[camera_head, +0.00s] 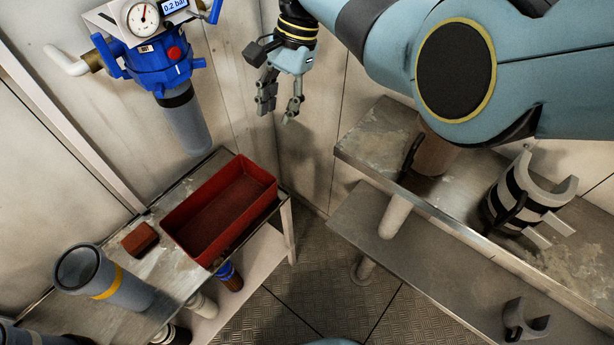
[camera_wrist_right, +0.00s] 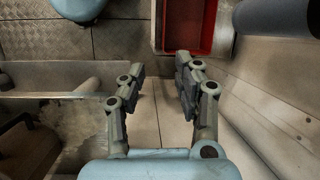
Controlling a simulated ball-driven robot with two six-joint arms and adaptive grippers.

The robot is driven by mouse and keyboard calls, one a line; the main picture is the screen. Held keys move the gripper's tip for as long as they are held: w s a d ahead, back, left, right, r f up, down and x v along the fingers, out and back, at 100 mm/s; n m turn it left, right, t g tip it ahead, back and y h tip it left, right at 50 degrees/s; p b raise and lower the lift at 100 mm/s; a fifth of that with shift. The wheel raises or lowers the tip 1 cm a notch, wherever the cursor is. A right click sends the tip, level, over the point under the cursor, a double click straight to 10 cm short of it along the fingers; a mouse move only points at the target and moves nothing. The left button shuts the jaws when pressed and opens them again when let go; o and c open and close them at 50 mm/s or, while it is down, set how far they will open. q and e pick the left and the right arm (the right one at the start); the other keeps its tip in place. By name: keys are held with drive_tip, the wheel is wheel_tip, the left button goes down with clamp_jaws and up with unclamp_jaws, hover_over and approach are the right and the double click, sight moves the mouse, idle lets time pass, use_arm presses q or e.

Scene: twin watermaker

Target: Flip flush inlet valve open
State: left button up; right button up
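A blue filter housing (camera_head: 163,62) with a pressure gauge (camera_head: 143,17) and a small display reading 0.2 bar is on the wall at upper left. It has blue lever handles; one blue handle (camera_head: 106,55) is at its left side and another (camera_head: 215,10) is at its upper right, cut by the picture edge. I cannot tell which one is the flush inlet valve. My right gripper (camera_head: 280,104) hangs to the right of the housing, apart from it, fingers pointing down. In the right wrist view its fingers (camera_wrist_right: 160,85) are apart with nothing between them. My left gripper is not in view.
A red tray (camera_head: 262,176) stands on the left bench, beside a brick-red block (camera_head: 140,239) and a grey cylinder (camera_head: 122,289). At right, a metal bench (camera_head: 453,205) holds a brown container (camera_head: 433,155) and grey clamp-like parts (camera_head: 528,197). Floor between the benches is clear.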

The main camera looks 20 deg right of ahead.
drive_tip(key=s+d+f+b, duration=0.1)
drive_tip(key=s+d+f, duration=0.1)
drive_tip(key=f, duration=0.5)
drive_tip(key=s+d+f+n+b, duration=0.1)
drive_tip(key=s+f+b, duration=0.1)
drive_tip(key=s+f, duration=0.2)
wheel_tip(320, 180, down, 3)
drive_tip(key=shift+d+f, duration=0.1)
drive_tip(key=shift+d, duration=0.25)
drive_tip(key=shift+o, duration=0.4)
drive_tip(key=shift+s, duration=0.1)
